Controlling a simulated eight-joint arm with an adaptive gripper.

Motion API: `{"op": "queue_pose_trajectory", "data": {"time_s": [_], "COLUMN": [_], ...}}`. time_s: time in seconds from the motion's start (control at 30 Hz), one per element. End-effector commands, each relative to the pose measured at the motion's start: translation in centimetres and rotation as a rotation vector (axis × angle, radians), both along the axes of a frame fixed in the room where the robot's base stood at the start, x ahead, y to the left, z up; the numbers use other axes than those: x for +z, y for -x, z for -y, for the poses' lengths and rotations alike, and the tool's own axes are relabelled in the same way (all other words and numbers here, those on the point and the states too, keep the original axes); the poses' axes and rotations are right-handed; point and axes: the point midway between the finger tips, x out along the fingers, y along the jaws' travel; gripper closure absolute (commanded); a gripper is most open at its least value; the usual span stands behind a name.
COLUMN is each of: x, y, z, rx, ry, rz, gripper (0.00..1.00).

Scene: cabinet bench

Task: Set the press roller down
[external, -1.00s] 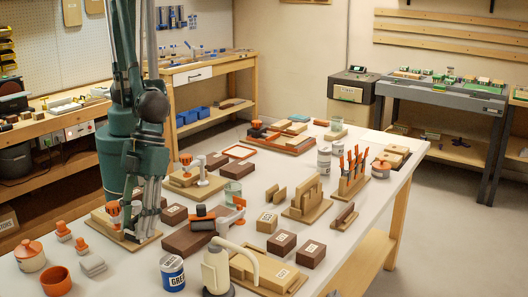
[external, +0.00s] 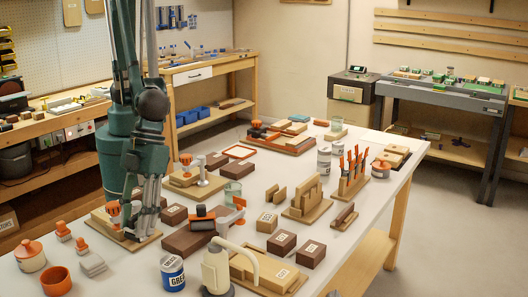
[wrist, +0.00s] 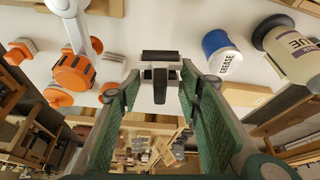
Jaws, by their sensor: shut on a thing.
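The press roller shows in the wrist view as a black cylinder (wrist: 160,56) with a grey frame and a dark stem below it, between my fingertips. My gripper (wrist: 159,80) is shut on it, with a green-padded finger on each side. In the external view my gripper (external: 143,230) points down at the left of the bench, close to the wooden fixture with an orange knob (external: 113,208). The roller cannot be made out there. Whether it touches the bench top is not clear.
The grease can (external: 172,272) and a pale bottle (external: 215,270) stand toward the front. A brown block (external: 188,240) lies right of my gripper. An orange cup (external: 56,281), a lidded jar (external: 30,256) and orange-handled stamps (external: 63,231) are at left. Bare bench shows between them.

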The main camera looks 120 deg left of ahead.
Motion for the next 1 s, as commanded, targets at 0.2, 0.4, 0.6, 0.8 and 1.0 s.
{"op": "queue_pose_trajectory", "data": {"time_s": [0.2, 0.4, 0.6, 0.8, 1.0], "x": [0.9, 3.3, 5.3, 5.4, 5.5], "y": [0.0, 0.0, -0.5, -1.9, -3.5], "z": [0.0, 0.0, -1.1, -4.8, -10.1], "rx": [0.000, 0.000, 0.009, 0.036, 0.073], "ry": [0.000, 0.000, -0.001, -0.002, -0.005], "rz": [0.000, 0.000, 0.000, 0.000, 0.000], "gripper": [0.80, 0.80, 0.80, 0.80, 0.80]}}
